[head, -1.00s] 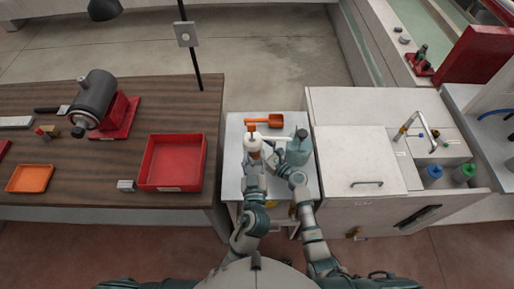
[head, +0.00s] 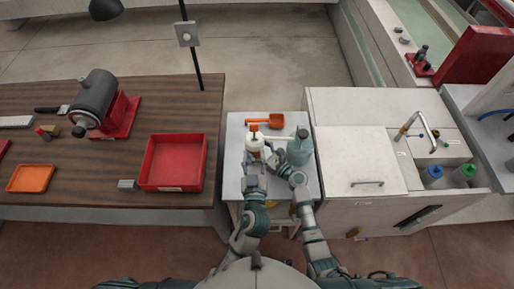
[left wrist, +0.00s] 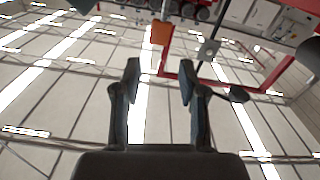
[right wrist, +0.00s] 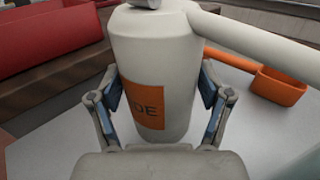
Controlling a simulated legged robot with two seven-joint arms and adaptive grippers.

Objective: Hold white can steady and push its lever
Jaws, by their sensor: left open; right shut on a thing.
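An orange scoop (head: 268,122) lies behind the can. A grey-green jug (head: 299,149) stands right of it, close to my right arm. A red tray (head: 174,188) is on the wooden table at left. A white cabinet (head: 365,150) borders the small table (head: 235,125) at right.

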